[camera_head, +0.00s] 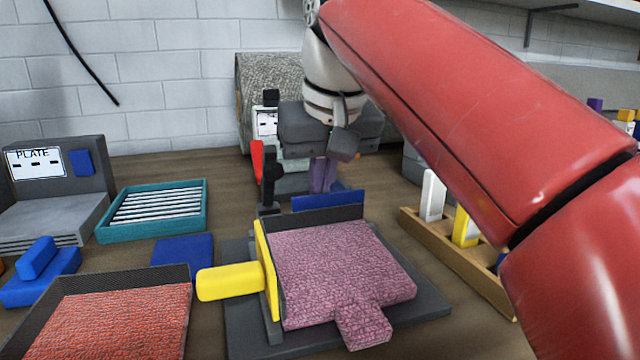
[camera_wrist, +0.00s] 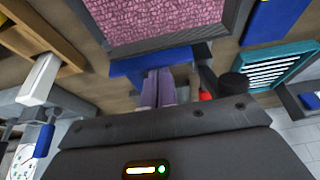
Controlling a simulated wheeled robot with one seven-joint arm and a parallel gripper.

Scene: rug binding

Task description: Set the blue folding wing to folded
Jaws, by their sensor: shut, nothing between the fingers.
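The blue folding wing (camera_head: 325,200) stands along the far edge of the pink rug (camera_head: 340,265), behind a dark strip. It looks raised rather than lying over the rug. In the wrist view the wing (camera_wrist: 128,68) is a blue panel beside the rug (camera_wrist: 160,18). My gripper (camera_head: 322,188) is behind the wing, pointing down, with its purple fingers together and empty. In the wrist view my gripper (camera_wrist: 158,73) reaches the blue panel's edge. I cannot tell whether the fingers touch it. Their tips are partly hidden in the head view.
A yellow wing with a yellow handle (camera_head: 230,283) stands at the rug's left edge. A red rug (camera_head: 115,325) lies front left, a teal tray (camera_head: 100,232) farther back. A wooden rack (camera_head: 455,262) stands right. A black post with a red lever (camera_head: 257,160) is close left of my gripper.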

